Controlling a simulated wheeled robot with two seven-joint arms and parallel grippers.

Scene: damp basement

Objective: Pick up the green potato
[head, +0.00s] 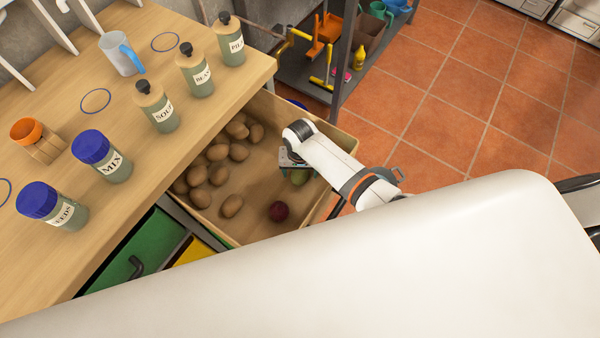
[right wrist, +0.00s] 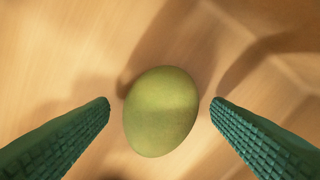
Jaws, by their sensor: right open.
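The green potato (head: 299,178) lies in the open wooden drawer, partly hidden under my right gripper (head: 296,166) in the head view. In the right wrist view the green potato (right wrist: 161,111) sits between the two green ribbed fingers of my right gripper (right wrist: 160,104). The fingers are apart, with a gap on each side of the potato, and do not touch it. My left gripper is not in view.
The drawer (head: 250,242) also holds several brown potatoes (head: 219,152) at its left and a dark red round item (head: 279,211) near the front. A wooden counter (head: 75,235) with bottles and jars stands left. A shelf rack (head: 340,85) stands behind.

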